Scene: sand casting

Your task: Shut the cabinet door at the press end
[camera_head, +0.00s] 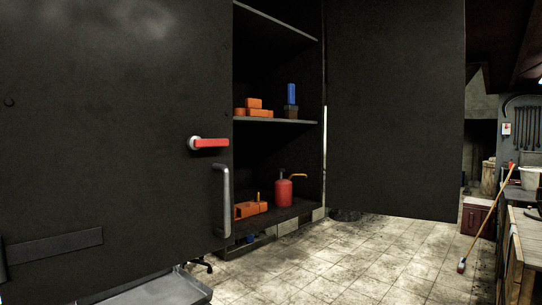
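The dark metal cabinet has an open front, with its shelves (275,119) in view at the middle. Its right door (395,110) stands swung open, its bottom edge clear above the floor. The left dark door panel (110,130) fills the left of the view and covers that side of the cabinet. It carries a grey bar handle (222,200) and a red lever (211,143) near its right edge. I cannot tell whether this panel is fully shut. My gripper is not in view.
Orange boxes (260,112), a blue bottle (291,94) and a red can (283,192) stand on the shelves. A grey wheeled tray (155,290) is low at the front left. A broom (487,217) and workbench (515,255) are at right. The tiled floor (370,260) between is mostly clear.

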